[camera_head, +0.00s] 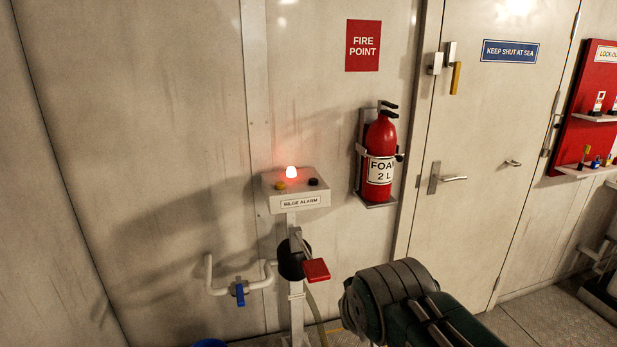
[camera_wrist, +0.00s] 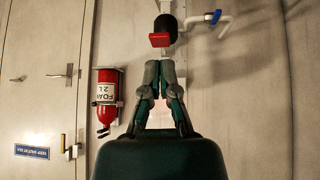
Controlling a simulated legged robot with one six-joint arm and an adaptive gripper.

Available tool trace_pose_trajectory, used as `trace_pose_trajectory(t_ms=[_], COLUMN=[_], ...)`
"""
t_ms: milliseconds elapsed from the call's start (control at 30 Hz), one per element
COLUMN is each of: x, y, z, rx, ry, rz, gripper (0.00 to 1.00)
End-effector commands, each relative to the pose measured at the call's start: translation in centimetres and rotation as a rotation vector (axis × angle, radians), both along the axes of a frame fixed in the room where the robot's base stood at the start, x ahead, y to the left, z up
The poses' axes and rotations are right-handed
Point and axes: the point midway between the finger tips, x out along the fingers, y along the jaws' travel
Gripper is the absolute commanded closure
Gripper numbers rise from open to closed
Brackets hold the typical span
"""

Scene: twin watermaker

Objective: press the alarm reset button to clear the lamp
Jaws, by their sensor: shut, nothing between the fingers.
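The bilge alarm box (camera_head: 278,205) stands on a post in front of the wall in the head view. Its lamp (camera_head: 291,172) on top glows red. A yellow button (camera_head: 280,185) and a black button (camera_head: 313,182) sit on its top; I cannot read which one is the reset. My gripper (camera_wrist: 159,68) is shut and empty in the wrist view, where the picture is upside down. The alarm box is hidden behind the gripper there, with a faint pink glow between the fingers. In the head view only my arm shows, at lower right, apart from the box.
A red handle (camera_head: 316,270) sticks out from the post below the box. A pipe with a blue valve lever (camera_head: 239,293) is at lower left. A red foam extinguisher (camera_head: 380,160) hangs to the right, beside a door (camera_head: 480,130). The wall left of the box is clear.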

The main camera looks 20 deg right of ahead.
Motion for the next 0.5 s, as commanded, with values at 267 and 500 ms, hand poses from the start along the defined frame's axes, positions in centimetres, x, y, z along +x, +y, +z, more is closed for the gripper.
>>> trace_pose_trajectory(t_ms=[267, 500], x=[7.4, 13.6], y=[-1.9, -3.4], z=[2.8, 4.7], rx=[-0.039, -0.063], ry=[-0.152, -0.286], rz=[-0.035, -0.044], gripper=[1.0, 1.0])
